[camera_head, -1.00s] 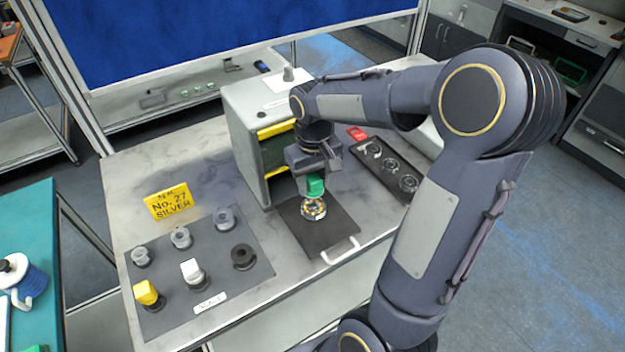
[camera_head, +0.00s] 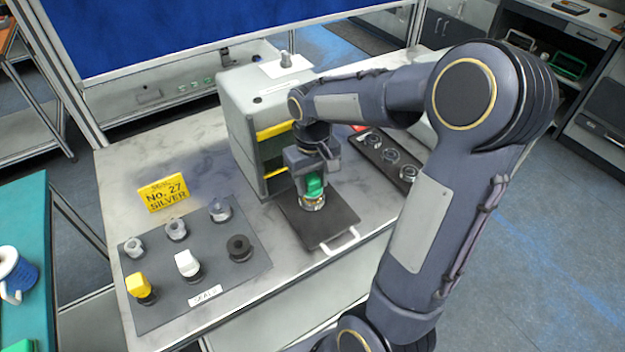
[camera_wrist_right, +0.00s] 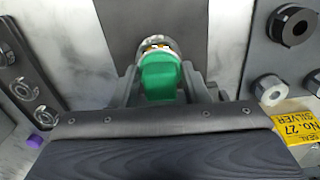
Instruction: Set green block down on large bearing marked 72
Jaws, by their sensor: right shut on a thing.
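The green block (camera_head: 314,186) is between the fingers of my right gripper (camera_head: 312,182), which is shut on it. In the right wrist view the block (camera_wrist_right: 160,76) shows between both fingers, with a metal bearing (camera_wrist_right: 155,46) just beyond its far end. In the head view the bearing (camera_head: 312,203) sits on the dark tray, directly under the block. I cannot tell whether block and bearing touch, and no marking 72 is readable. My left gripper is not in view.
The dark tray (camera_head: 335,228) has a white handle at its front. A grey box (camera_head: 240,135) stands close behind the arm. A mat (camera_head: 160,313) with several seals, a yellow sign (camera_head: 163,193) and a rack of bearings (camera_head: 375,142) flank it.

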